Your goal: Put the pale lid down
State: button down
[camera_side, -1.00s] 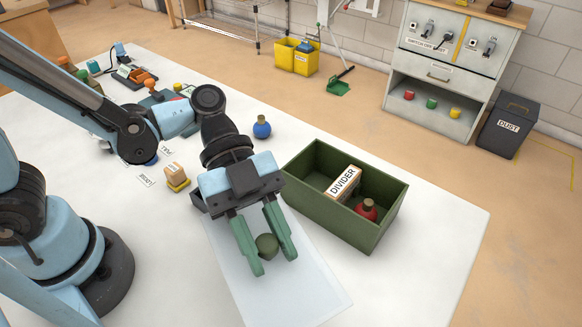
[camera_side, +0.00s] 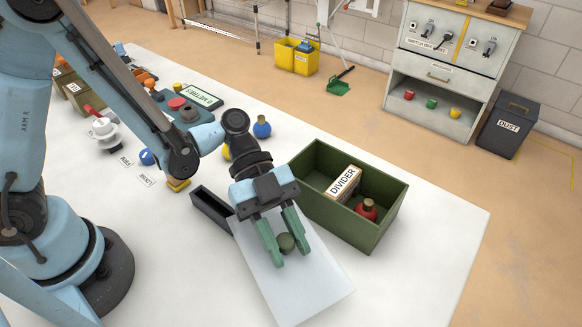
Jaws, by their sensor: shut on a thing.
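The pale lid (camera_side: 300,285) is a flat, whitish, slightly see-through panel with a round dark green knob (camera_side: 286,242). It is in the front middle of the side view, left of and in front of the green crate. My gripper (camera_side: 291,256) points down over it, its two green fingers shut on the knob, one on either side. The lid looks roughly level and close to the white table (camera_side: 420,275). I cannot tell whether it touches the table. Its far edge is partly hidden by my gripper.
The green crate (camera_side: 335,222) stands just right of my gripper, holding a block marked DIVIDER (camera_side: 343,182) and a red flask (camera_side: 366,209). A narrow black tray (camera_side: 212,212) lies left of the lid. A blue flask (camera_side: 262,127) stands behind. The table's front right is clear.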

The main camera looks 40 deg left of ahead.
jog(key=shift+f, duration=0.2)
jog(key=shift+f, duration=0.35)
jog(key=shift+f, duration=0.1)
jog(key=c, duration=0.8)
grip_release()
jog(key=shift+o, duration=0.2)
